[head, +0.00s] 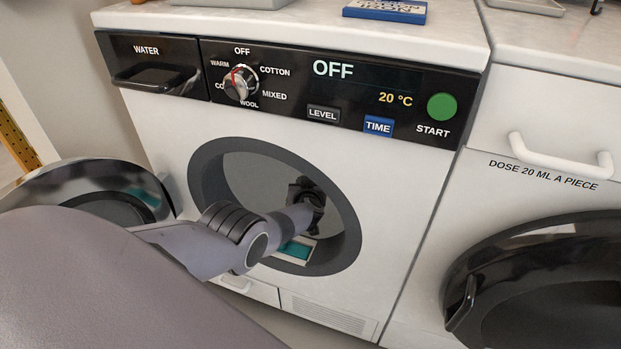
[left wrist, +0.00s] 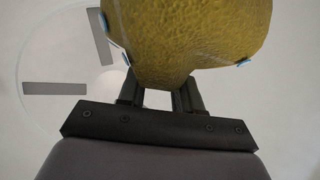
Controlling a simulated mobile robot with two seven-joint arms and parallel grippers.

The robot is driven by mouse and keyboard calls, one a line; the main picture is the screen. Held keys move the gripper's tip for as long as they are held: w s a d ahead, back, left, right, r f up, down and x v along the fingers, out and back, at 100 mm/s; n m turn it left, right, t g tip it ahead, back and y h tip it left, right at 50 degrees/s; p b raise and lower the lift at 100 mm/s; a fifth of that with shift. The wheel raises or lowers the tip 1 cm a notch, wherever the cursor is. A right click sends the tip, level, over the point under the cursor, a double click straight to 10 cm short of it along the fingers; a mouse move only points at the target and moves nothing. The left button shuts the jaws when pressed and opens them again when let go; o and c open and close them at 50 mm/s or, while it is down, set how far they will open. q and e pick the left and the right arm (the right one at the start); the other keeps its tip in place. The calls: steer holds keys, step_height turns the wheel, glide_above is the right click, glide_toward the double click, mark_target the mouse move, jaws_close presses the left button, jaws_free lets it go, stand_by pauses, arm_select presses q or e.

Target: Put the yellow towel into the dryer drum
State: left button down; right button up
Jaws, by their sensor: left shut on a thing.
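The dryer (head: 160,130) stands with its round door (head: 70,185) swung open to the left. My left arm reaches through the opening, and my left gripper (head: 308,190) is inside the drum (head: 255,180). In the left wrist view, the gripper (left wrist: 160,98) is shut on the yellow towel (left wrist: 190,40), a textured bundle with small pale blue bits at its edges. Pale surfaces with dark bars show behind it. In the head view the towel cannot be made out, hidden by the gripper or in the dark drum. My right gripper is not in view.
The dryer's panel has a dial (head: 240,84), a display (head: 365,80) reading OFF and 20 °C, and a green START button (head: 441,107). A teal patch (head: 296,250) shows at the lower opening. A second machine (head: 545,110) stands close on the right.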

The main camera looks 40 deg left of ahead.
arm_select(q)
steer(key=shift+w+f, duration=0.15)
steer(key=shift+f, duration=0.1)
steer(key=c, duration=0.7)
jaws_free()
steer(key=shift+f, duration=0.1)
